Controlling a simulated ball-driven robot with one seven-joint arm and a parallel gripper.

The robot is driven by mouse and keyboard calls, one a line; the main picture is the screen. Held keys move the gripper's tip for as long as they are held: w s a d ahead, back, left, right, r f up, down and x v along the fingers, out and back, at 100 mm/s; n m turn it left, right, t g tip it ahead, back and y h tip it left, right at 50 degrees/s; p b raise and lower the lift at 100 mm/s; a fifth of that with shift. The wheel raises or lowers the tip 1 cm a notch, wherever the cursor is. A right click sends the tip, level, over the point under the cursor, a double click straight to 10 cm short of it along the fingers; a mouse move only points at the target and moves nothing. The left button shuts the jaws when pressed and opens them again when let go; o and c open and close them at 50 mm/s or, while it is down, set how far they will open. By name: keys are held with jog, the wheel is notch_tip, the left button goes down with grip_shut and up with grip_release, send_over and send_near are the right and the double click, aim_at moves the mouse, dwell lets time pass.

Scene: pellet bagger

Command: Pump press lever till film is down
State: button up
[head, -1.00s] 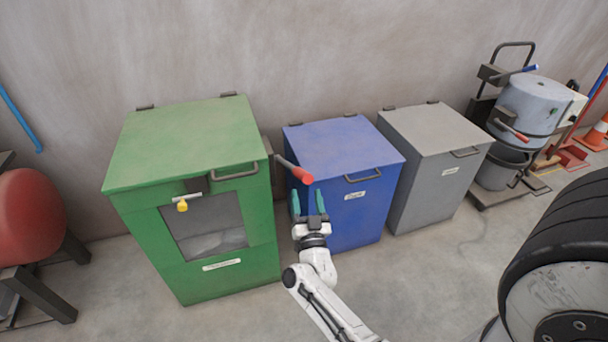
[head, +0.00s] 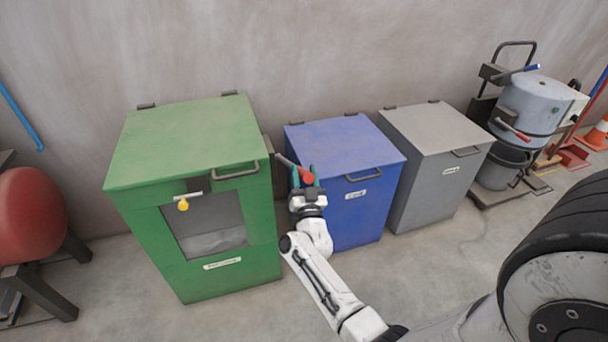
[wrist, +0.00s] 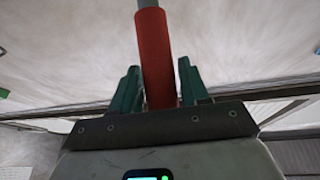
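The press lever (head: 285,161) sticks out from the right side of the green press (head: 196,140) and ends in a red grip (head: 307,176). My gripper (head: 305,178) is at this grip, with its green fingers on either side of it. In the wrist view the red grip (wrist: 155,60) runs between the two fingers of my gripper (wrist: 160,78). The fingers are apart, and a gap shows beside the grip. Pale film (head: 214,241) shows low behind the window in the press front. The rest of the film is hidden by the green panels.
A blue bin (head: 345,150) stands close to the right of the press, behind my gripper. A grey bin (head: 435,135) stands beyond it. A red drum (head: 30,215) is at far left. Floor in front is clear.

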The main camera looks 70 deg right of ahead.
grip_shut()
jog(key=shift+r, duration=0.1)
